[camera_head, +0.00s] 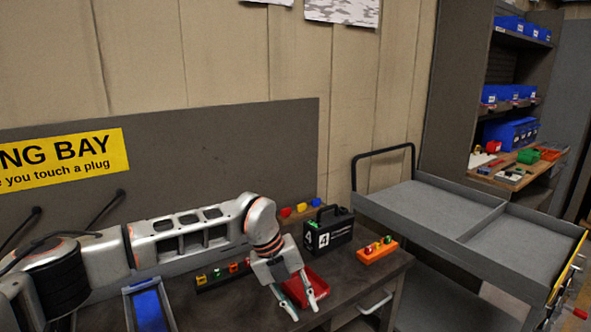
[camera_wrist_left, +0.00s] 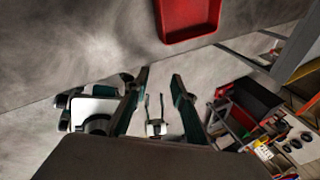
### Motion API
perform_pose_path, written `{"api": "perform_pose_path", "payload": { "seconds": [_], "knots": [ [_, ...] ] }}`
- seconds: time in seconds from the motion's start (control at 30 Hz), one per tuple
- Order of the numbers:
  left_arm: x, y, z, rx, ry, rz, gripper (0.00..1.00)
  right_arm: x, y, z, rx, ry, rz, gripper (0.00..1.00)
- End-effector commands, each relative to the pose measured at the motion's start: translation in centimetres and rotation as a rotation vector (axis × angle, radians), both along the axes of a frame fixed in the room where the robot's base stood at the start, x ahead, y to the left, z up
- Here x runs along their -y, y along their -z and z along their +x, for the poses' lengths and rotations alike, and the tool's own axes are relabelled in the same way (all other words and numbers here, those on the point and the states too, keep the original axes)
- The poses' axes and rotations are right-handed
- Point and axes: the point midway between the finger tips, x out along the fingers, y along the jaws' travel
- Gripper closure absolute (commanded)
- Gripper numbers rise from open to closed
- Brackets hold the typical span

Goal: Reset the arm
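My left arm reaches in from the left in the head view and bends down at the wrist. My left gripper (camera_head: 301,309) points down over the bench's front, its two fingers apart with nothing between them. It also shows open in the left wrist view (camera_wrist_left: 160,78). A red tray (camera_head: 308,287) sits on the bench just behind the fingers; the left wrist view shows it too (camera_wrist_left: 190,20), beyond the fingertips. What looks like my right gripper (camera_wrist_left: 155,108) shows small in the left wrist view, with two prongs apart and empty. The head view does not show it.
On the bench (camera_head: 345,277) stand a black box marked 4 (camera_head: 328,236), an orange block with knobs (camera_head: 377,250) and a blue tray (camera_head: 148,308). A grey cart (camera_head: 415,207) with an empty divided top is at right. Shelves with blue bins (camera_head: 510,133) stand behind it.

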Motion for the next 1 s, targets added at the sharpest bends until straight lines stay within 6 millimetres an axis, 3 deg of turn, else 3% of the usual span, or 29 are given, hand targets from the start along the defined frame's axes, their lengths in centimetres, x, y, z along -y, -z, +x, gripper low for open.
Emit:
{"api": "perform_pose_path", "payload": {
  "seconds": [0.03, 0.1, 0.2, 0.33, 0.5, 0.63, 0.77, 0.87, 1.0],
  "knots": [
    [2.6, 1.5, -2.6, -0.05, 0.038, -0.093, 0.74, 0.0, 0.2, -0.3, -0.005, 0.0, 0.0, 0.6],
    [6.2, 2.3, -5.7, -0.104, 0.08, -0.237, 0.74, 0.0, 0.5, -0.7, -0.014, 0.001, 0.0, 0.6],
    [10.7, 2.1, -9.8, -0.175, 0.107, -0.453, 0.74, 0.0, 0.8, -1.1, -0.022, 0.001, -0.001, 0.6],
    [15.0, 0.2, -13.6, -0.251, 0.081, -0.731, 0.74, 0.0, 1.0, -1.1, -0.025, 0.001, -0.002, 0.6],
    [17.3, -3.2, -15.5, -0.322, -0.056, -1.064, 0.74, 0.0, 1.1, -1.2, -0.027, 0.0, -0.002, 0.6],
    [16.7, -5.0, -14.7, -0.353, -0.232, -1.28, 0.74, 0.1, 1.1, -1.2, -0.027, 0.001, -0.002, 0.6],
    [14.2, -5.3, -12.8, -0.368, -0.46, -1.447, 0.74, 0.0, 1.1, -1.1, -0.026, 0.001, -0.002, 0.6],
    [11.2, -4.2, -11.1, -0.374, -0.663, -1.536, 0.74, 0.0, 1.0, -1.1, -0.026, 0.0, -0.003, 0.6],
    [5.8, -0.4, -9.4, -0.368, -0.974, -1.594, 0.74, 0.0, 0.9, -1.0, -0.023, 0.001, -0.001, 0.6]
  ]
}}
